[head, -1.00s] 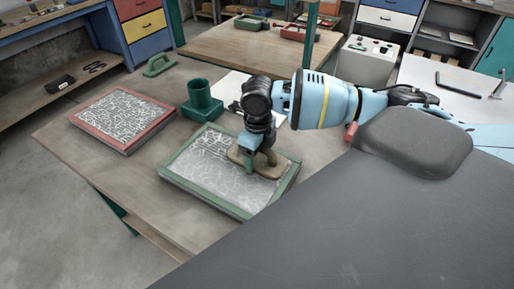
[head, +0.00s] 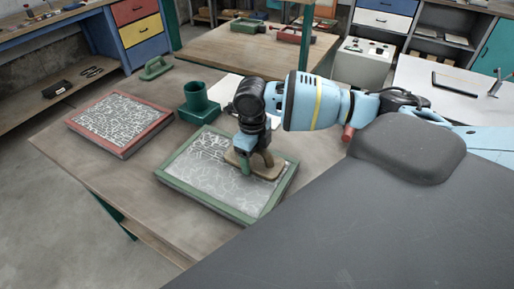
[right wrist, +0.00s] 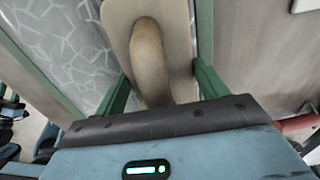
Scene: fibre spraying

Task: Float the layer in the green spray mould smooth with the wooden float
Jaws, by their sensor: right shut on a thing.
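The green spray mould (head: 205,203) lies on the near table. Its pale layer (head: 205,172) has a whitish web pattern, with darker, coarser lines toward the far left corner. The wooden float (head: 265,170) lies over the right part of the layer, and its handle (right wrist: 150,62) runs between my fingers in the right wrist view. My right gripper (head: 250,163) is shut on the float's handle from above. In the right wrist view its green fingers (right wrist: 163,85) stand either side of the handle. The layer under the float is hidden. My left gripper is not in view.
A red-framed mould (head: 123,122) with a coarse webbed layer lies to the left. A green cup-like holder (head: 197,103) stands behind the green mould, and a green handled tool (head: 156,68) lies at the table's far left. The table's front left is clear.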

